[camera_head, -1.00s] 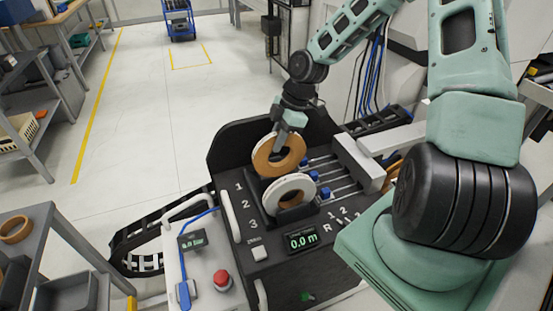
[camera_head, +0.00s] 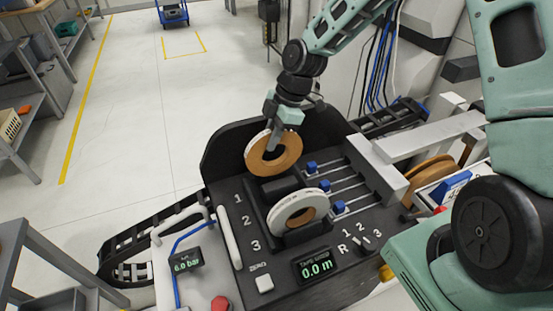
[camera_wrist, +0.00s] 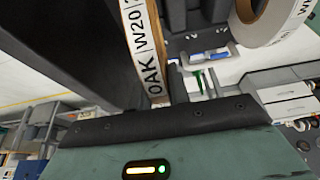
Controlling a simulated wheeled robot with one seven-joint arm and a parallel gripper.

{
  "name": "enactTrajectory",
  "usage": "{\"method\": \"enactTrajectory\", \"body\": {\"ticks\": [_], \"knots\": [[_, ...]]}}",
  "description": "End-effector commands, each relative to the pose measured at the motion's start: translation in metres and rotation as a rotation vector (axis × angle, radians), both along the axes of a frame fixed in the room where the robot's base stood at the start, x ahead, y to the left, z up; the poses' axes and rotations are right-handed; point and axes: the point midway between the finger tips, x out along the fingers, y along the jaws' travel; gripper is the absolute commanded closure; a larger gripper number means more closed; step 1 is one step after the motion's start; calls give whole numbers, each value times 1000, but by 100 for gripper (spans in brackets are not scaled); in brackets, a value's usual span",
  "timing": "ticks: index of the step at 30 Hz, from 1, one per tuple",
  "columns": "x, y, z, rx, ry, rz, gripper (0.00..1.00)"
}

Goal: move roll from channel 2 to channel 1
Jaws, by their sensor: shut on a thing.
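My gripper (camera_head: 272,143) is shut on the brown oak roll (camera_head: 273,158), gripping it at its upper part. The roll is upright, at the back end of the black machine near the channel marked 1. I cannot tell whether its lower edge touches the channel. In the wrist view the held roll (camera_wrist: 143,45) shows edge-on with an "OAK W20" label. A white roll (camera_head: 288,207) stands in the channel marked 3, and it also shows at the upper right of the wrist view (camera_wrist: 268,22). A dark holder (camera_head: 283,188) between the rolls, around channel 2, looks empty.
Blue clips (camera_head: 312,167) on rails lie to the right of the channels. A raised black back wall (camera_head: 222,145) stands behind the held roll. A tape display (camera_head: 317,267) reads 0.0 m. More brown rolls (camera_head: 428,175) are at the right.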

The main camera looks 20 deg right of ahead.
Motion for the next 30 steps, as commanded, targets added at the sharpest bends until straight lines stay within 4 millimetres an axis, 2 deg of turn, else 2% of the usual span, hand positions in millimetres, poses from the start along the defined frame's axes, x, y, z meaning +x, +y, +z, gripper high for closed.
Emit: {"method": "enactTrajectory", "body": {"ticks": [15, 29, 30], "knots": [[0, 0, -55, -1, 1, 1, 100], [0, 0, -64, 0, -1, 0, 100], [0, 0, -64, 0, -1, 0, 79]]}}
